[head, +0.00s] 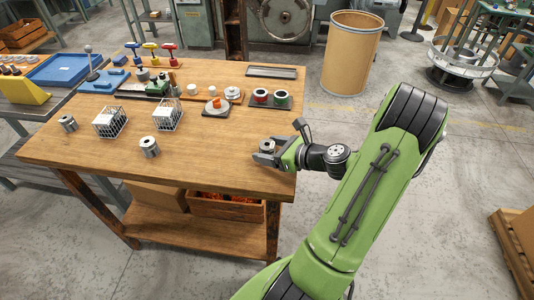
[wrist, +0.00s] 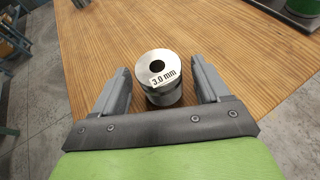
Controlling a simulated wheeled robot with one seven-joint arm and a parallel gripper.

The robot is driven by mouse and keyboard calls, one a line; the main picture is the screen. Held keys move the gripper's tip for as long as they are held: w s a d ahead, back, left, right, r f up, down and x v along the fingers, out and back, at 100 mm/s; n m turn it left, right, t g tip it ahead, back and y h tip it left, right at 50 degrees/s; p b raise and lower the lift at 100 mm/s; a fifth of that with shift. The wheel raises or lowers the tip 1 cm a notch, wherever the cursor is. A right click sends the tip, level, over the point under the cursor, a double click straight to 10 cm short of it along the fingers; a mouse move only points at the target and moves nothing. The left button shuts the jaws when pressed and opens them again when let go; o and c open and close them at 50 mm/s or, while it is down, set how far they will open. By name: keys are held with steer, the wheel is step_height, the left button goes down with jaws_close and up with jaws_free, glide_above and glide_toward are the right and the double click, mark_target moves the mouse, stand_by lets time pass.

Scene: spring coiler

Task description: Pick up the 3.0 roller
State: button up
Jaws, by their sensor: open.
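The 3.0 roller is a short steel cylinder with a dark centre hole and a "3.0 mm" label; it stands upright on the wooden table in the wrist view (wrist: 158,72). My gripper (wrist: 163,88) is open, with one finger on each side of the roller and a gap at both sides. In the head view my gripper (head: 266,153) is low over the table's right front part, and the roller (head: 267,146) shows between its fingers. Two similar steel rollers stand farther left on the table, one near the front (head: 149,147) and one at the left edge (head: 68,123).
Two wire baskets with white contents (head: 110,122) (head: 168,115) stand left of my gripper. A dark tray with red and green round parts (head: 270,99) lies behind it. The wooden table (head: 215,150) is bare between the front roller and my gripper. Its right edge is close.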

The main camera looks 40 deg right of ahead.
steer(key=shift+w+a+f, duration=0.15)
steer(key=shift+w+f, duration=0.15)
steer(key=shift+w, duration=0.3)
steer(key=shift+s, duration=0.1)
steer(key=shift+c, duration=0.5)
steer(key=shift+r, duration=0.1)
steer(key=c, duration=1.3)
